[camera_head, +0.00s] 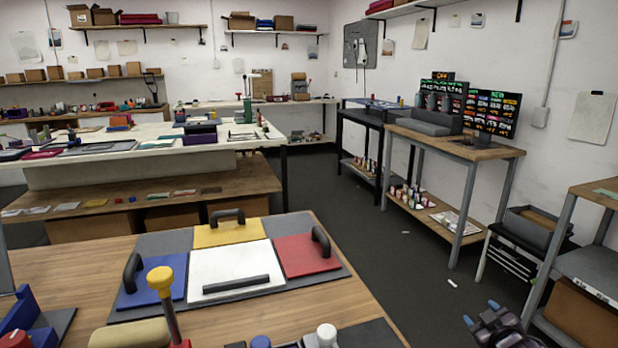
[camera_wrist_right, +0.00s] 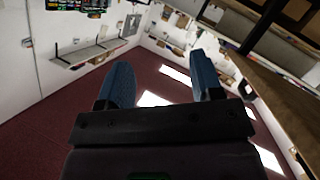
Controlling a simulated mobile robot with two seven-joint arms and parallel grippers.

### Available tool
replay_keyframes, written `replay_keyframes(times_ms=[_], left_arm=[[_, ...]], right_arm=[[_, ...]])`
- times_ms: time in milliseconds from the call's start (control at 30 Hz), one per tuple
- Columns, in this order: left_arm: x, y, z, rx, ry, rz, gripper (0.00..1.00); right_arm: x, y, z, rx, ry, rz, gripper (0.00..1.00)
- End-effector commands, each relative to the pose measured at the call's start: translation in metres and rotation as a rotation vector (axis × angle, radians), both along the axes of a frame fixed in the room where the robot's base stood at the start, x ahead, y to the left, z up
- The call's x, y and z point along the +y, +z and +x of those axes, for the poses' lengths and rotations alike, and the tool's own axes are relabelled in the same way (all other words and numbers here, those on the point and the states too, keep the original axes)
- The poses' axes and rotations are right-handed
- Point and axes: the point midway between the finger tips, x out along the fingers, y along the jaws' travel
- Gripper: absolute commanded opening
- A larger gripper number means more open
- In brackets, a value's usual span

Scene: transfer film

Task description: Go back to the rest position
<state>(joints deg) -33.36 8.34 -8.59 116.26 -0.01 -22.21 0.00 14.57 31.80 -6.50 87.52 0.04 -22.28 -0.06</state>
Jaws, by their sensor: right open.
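My right gripper (camera_head: 482,312) is at the lower right of the head view, beyond the right side of the near wooden table (camera_head: 95,262). Its two blue fingers (camera_wrist_right: 160,85) stand apart in the right wrist view, with nothing between them. It is open and empty, away from the table's objects. My left gripper is not in either view.
On the near table, a grey mat (camera_head: 165,243) carries blue (camera_head: 170,272), yellow (camera_head: 212,237), red (camera_head: 300,262) and white (camera_head: 222,263) plates with black handles. A yellow-knobbed tool (camera_head: 160,279) stands in front.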

Motion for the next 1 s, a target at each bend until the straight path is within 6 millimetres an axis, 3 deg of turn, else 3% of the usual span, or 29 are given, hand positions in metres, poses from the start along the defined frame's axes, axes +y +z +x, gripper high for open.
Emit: replay_keyframes(times_ms=[33, 200, 400, 700, 833, 1000], left_arm=[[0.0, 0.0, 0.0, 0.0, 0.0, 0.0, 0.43], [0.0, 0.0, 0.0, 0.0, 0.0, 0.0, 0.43], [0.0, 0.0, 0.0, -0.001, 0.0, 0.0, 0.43], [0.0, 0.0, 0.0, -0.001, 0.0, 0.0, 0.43], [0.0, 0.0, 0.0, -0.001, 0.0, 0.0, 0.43], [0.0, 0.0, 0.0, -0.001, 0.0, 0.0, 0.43]], right_arm=[[0.012, -0.024, -0.024, 0.031, 0.005, 0.03, 0.6], [0.046, -0.08, -0.098, 0.109, 0.009, 0.123, 0.6], [0.082, -0.122, -0.187, 0.188, -0.014, 0.238, 0.6], [0.122, -0.14, -0.306, 0.273, -0.099, 0.393, 0.6], [0.131, -0.138, -0.337, 0.291, -0.134, 0.434, 0.6], [0.135, -0.136, -0.353, 0.3, -0.155, 0.454, 0.6]])
